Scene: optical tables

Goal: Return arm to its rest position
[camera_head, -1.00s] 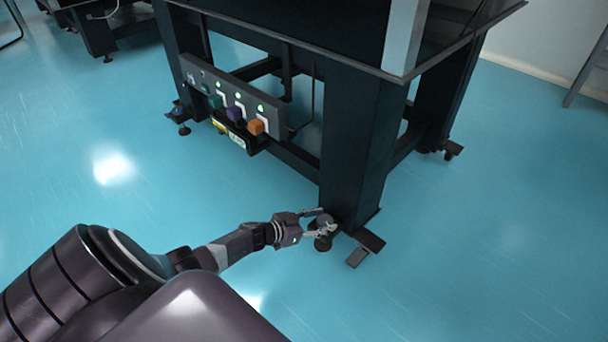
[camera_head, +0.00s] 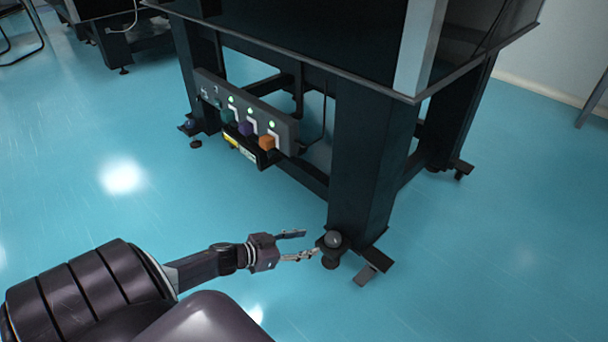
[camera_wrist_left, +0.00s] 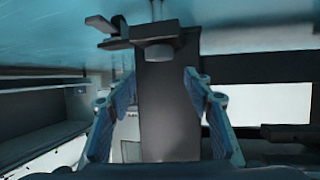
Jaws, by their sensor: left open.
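My left gripper (camera_head: 302,244) is open and empty in the head view, low above the floor just left of the table's near foot. Its fingertips are close to a dark round knob (camera_head: 332,239) at the base of the near table leg (camera_head: 358,165); a narrow gap seems to lie between them. In the left wrist view the two fingers (camera_wrist_left: 162,118) are spread wide, with the dark table leg (camera_wrist_left: 166,100) between and beyond them and nothing held. My right gripper is in neither view.
A foot plate (camera_head: 372,262) juts out by the near leg. The blue floor (camera_head: 90,215) to the left is clear.

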